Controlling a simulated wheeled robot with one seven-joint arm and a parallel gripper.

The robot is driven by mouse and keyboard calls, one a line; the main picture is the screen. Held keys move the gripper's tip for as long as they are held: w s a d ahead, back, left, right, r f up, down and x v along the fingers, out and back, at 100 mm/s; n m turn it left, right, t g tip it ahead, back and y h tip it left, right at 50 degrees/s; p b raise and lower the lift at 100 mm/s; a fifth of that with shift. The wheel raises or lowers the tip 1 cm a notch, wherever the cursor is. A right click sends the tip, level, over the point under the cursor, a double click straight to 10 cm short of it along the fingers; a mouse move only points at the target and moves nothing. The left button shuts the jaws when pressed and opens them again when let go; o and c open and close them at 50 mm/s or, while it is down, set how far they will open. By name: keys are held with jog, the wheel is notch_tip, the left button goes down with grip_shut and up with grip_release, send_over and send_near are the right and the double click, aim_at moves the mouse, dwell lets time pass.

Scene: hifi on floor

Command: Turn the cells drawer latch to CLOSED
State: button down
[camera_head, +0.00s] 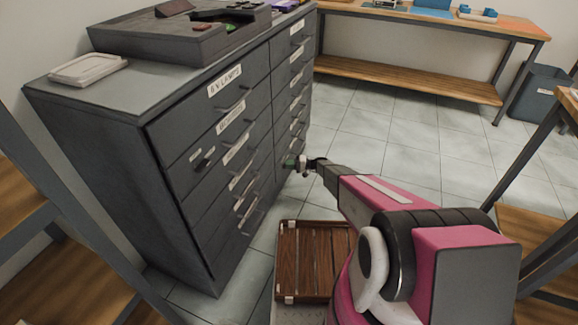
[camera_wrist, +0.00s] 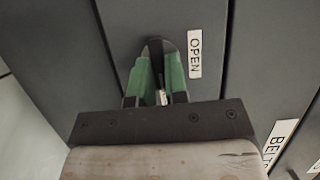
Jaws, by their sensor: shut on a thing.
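My gripper (camera_wrist: 159,72) has its green fingers shut on a dark latch handle (camera_wrist: 154,46) on a grey drawer front. A white label reading OPEN (camera_wrist: 195,54) is beside the latch, on the right in the wrist view. The handle runs roughly upright in that view, and its lower part is hidden between the fingers. In the head view my gripper (camera_head: 299,163) is at the lower far part of the grey drawer cabinet (camera_head: 110,170). There the latch is too small and covered to make out. No CLOSED label is readable.
Another dark latch (camera_head: 203,161) is on the cabinet's near column. A label starting BEL (camera_wrist: 279,143) shows in the wrist view. Wooden workbenches (camera_head: 420,80) are around; the tiled floor between is clear.

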jog(key=shift+m, duration=0.3)
jog(key=c, duration=1.1)
grip_release()
jog(key=shift+c, duration=0.2)
jog(key=d, duration=1)
jog(key=shift+w+d, duration=0.25)
jog(key=shift+d, duration=0.15)
